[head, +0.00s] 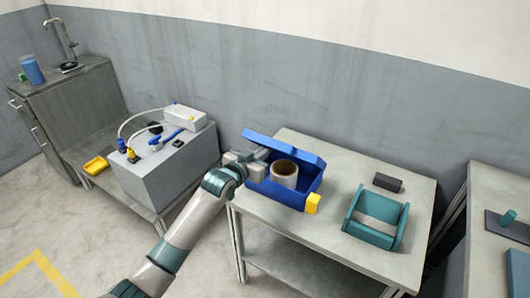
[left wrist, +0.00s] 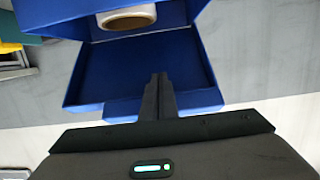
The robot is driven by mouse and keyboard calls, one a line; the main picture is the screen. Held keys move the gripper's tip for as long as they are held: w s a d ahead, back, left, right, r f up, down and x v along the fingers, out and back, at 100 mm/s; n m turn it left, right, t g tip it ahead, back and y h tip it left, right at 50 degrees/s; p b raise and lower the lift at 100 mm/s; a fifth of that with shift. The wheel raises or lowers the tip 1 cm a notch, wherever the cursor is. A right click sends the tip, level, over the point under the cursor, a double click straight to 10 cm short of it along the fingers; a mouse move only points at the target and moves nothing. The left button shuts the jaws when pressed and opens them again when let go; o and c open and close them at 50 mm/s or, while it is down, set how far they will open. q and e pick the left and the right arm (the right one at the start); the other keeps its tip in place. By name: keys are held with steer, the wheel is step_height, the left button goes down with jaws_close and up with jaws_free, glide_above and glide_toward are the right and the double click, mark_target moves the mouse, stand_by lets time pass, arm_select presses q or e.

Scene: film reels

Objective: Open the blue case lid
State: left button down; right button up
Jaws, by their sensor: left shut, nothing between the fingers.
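The blue case (head: 282,191) stands on the middle grey table, and its blue lid (head: 290,146) is raised along the back edge. A pale reel with a brown core (head: 285,172) sits inside; it also shows in the left wrist view (left wrist: 127,18). My left gripper (head: 263,154) is at the case's left side, close to the lid. In the left wrist view its fingers (left wrist: 159,90) are shut and empty, in front of the lid's inner face (left wrist: 118,75). I cannot tell whether they touch it. A yellow piece (head: 312,203) is at the case's front right corner. My right gripper is out of view.
A teal open holder (head: 372,222) and a dark block (head: 388,183) are on the same table (head: 345,155), right of the case. A grey box (head: 168,165) with cables stands on a left bench. Another table (head: 490,235) is at the right edge.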

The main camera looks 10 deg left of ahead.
arm_select(q)
steer(key=shift+w+d+r, duration=0.25)
steer(key=shift+w+r, duration=0.05)
steer(key=shift+w, duration=0.35)
steer(key=shift+w+d+r, duration=0.25)
steer(key=shift+w, duration=0.4)
steer(key=shift+w+d+r, duration=0.25)
steer(key=shift+w+r, duration=0.05)
steer(key=shift+w, duration=0.35)
steer(key=shift+w, duration=0.15)
steer(key=shift+w+d+r+b, duration=0.1)
steer(key=shift+w+d+b, duration=0.2)
steer(key=shift+w, duration=0.4)
steer(key=shift+w+d+b, duration=0.2)
steer(key=shift+w+b, duration=0.2)
steer(key=shift+w, duration=0.25)
steer(key=shift+w+d+r, duration=0.15)
steer(key=shift+w+d, duration=0.05)
steer(key=shift+w, duration=0.35)
steer(key=shift+w+b, duration=0.1)
steer(key=shift+b, duration=0.2)
